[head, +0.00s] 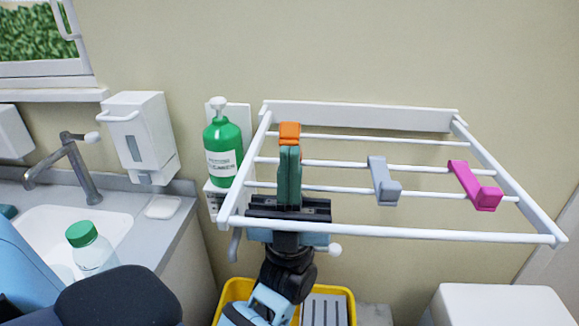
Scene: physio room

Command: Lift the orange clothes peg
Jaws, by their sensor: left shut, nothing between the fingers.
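The orange clothes peg (290,132) is on the white drying rack, near its left end, with its top showing just above my left fingertips. The rest of it is hidden behind my gripper. My left gripper (289,152) reaches up from below, its teal fingers shut together and empty. Its tips overlap the lower edge of the peg in the picture; I cannot tell whether they touch it. My right gripper is not in view.
The wall rack (390,232) also carries a grey peg (384,181) and a pink peg (476,187). A green bottle (222,150) stands left of it. A yellow crate (233,292) is below. A sink (120,220) and a dispenser (142,135) are at left.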

